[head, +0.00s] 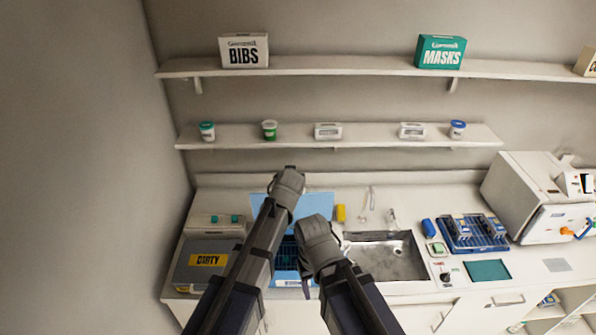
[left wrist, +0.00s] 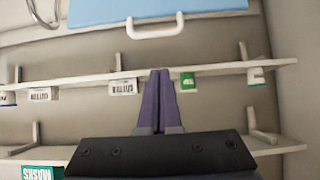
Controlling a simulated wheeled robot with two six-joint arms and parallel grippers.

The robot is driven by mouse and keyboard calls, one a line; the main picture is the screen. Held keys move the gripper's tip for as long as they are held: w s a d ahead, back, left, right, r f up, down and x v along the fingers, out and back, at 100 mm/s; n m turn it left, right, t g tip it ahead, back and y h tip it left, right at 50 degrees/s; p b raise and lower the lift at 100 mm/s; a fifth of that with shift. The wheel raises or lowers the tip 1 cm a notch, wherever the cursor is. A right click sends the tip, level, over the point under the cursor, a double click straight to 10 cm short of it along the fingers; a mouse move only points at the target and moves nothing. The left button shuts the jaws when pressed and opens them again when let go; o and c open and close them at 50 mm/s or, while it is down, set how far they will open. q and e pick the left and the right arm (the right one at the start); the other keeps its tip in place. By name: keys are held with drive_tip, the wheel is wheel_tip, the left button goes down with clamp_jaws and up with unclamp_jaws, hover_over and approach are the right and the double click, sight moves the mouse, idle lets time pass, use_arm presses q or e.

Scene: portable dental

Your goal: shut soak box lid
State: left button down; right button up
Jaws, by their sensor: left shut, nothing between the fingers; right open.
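The soak box (head: 287,279) is a blue box on the counter, left of the sink, with a dark rack inside. Its light blue lid (head: 318,203) is raised open at the back, partly hidden by my arms. In the left wrist view the lid (left wrist: 150,8) shows at the top with a white handle (left wrist: 155,30). My left gripper (left wrist: 160,75) is shut and empty, with its fingertips apart from the handle in that view. In the head view its wrist covers part of the lid. My right gripper (head: 305,288) is open, pointing down in front of the box; its fingers are mostly hidden.
A grey DIRTY bin (head: 208,262) stands left of the box. A sink (head: 385,258) with a tap is to the right, and a yellow item (head: 341,213) stands beside the lid. Two wall shelves (head: 340,134) (head: 330,68) hang behind.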

use_arm(q)
drive_tip(key=shift+w+r, duration=0.15)
drive_tip(key=shift+w, duration=0.05)
drive_tip(key=w+f+b, duration=0.1)
drive_tip(key=f+b, duration=0.1)
drive_tip(key=w+f+b, duration=0.3)
drive_tip(key=f+b, duration=0.1)
drive_tip(key=b, duration=0.1)
drive_tip(key=shift+w+f, duration=0.25)
drive_tip(key=shift+f, duration=0.15)
drive_tip(key=shift+s, duration=0.3)
drive_tip(key=shift+w, duration=0.15)
